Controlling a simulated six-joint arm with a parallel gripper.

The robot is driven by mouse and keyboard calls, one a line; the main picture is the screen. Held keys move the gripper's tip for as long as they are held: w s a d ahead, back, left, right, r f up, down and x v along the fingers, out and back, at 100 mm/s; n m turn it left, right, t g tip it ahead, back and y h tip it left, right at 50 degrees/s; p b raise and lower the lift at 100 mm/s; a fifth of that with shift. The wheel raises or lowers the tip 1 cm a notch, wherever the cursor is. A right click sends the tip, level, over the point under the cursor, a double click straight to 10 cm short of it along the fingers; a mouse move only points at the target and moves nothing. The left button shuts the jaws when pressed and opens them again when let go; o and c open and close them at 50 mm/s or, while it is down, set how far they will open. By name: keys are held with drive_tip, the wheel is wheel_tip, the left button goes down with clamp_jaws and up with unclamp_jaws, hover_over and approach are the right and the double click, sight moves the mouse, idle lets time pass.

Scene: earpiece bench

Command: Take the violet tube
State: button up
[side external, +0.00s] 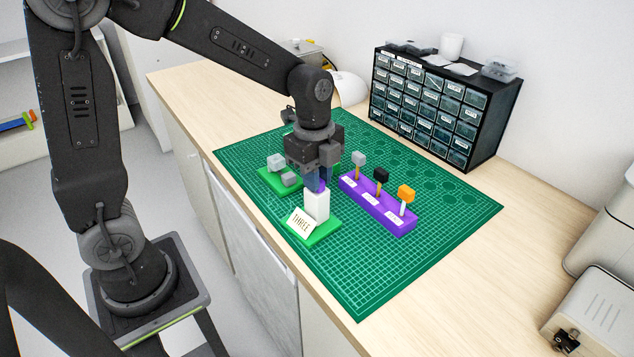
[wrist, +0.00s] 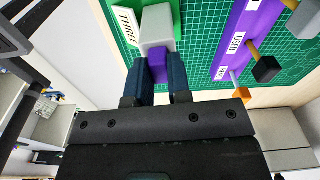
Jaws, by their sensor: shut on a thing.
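The violet tube (wrist: 157,68) shows between the fingers of my gripper (wrist: 160,80) in the wrist view. My gripper is shut on it. In the side view, my gripper (side external: 317,180) points down over a white block (side external: 317,205) on a green base with a "THREE" label (side external: 300,222). Only a small violet part shows there between the fingers, just above the white block. I cannot tell whether the tube's lower end sits inside the block.
A purple rack (side external: 377,205) with grey, black and orange-topped pieces stands close on the right. A green base with grey blocks (side external: 280,178) lies behind on the left. A drawer cabinet (side external: 435,105) stands at the back. The green mat's (side external: 375,270) front right is clear.

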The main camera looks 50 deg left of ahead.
clamp_jaws()
drive_tip(key=shift+r, duration=1.55)
drive_tip(key=shift+r, duration=2.45)
